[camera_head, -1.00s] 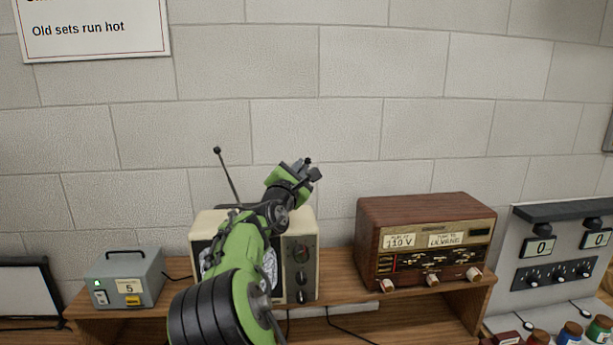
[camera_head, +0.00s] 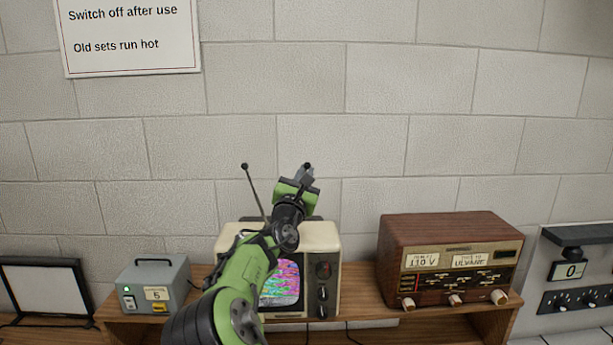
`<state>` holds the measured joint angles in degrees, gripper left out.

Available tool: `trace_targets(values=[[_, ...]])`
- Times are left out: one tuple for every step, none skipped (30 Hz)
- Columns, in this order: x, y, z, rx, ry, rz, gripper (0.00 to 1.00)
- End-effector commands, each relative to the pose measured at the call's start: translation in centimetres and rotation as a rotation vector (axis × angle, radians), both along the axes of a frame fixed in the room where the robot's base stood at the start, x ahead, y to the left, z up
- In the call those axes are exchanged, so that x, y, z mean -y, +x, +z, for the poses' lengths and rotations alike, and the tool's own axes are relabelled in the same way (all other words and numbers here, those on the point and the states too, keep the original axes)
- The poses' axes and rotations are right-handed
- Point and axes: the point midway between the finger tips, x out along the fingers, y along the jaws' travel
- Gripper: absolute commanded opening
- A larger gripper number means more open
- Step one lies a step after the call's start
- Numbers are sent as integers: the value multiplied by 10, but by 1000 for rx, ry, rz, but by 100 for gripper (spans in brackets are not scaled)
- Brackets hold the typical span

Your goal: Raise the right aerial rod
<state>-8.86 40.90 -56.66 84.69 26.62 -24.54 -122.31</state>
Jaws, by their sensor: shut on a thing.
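The television (camera_head: 332,237) is a cream set on the wooden bench, with a dark knob panel at its right. Its screen (camera_head: 280,284) shows coloured noise and is partly hidden by my arm. The left aerial rod (camera_head: 255,192) stands up, leaning left, with a dark ball tip. My gripper (camera_head: 304,174) is above the set's top right, shut on the right aerial rod. Only the rod's dark ball tip (camera_head: 307,166) shows, at the jaws. The rest of that rod is hidden behind my gripper and wrist, so its exact tilt cannot be told.
A brown wooden radio (camera_head: 450,232) with paper labels stands right of the television. A grey box (camera_head: 155,284) with a green light stands at the left. A wall sign (camera_head: 130,35) hangs upper left. The wall space above the set is clear.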

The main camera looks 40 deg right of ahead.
Motion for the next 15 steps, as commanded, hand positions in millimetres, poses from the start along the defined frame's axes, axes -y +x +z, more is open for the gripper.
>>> trace_targets(values=[[0, 0, 1, 2, -3, 0, 0], [0, 0, 1, 2, -3, 0, 0], [0, 0, 1, 2, -2, 0, 0], [0, 0, 1, 2, -2, 0, 0], [0, 0, 1, 2, -2, 0, 0], [0, 0, 1, 3, -2, -1, 0], [0, 0, 1, 3, -2, -1, 0], [0, 0, 1, 3, -2, -1, 15], [0, 0, 1, 2, -1, 0, 21], [0, 0, 1, 2, -1, 0, 26], [0, 0, 0, 2, -1, 0, 30], [0, 0, 0, 2, -1, 0, 32], [0, 0, 0, 2, -1, 0, 32], [0, 0, 0, 2, -1, 0, 32], [0, 0, 0, 2, -1, 0, 32]])
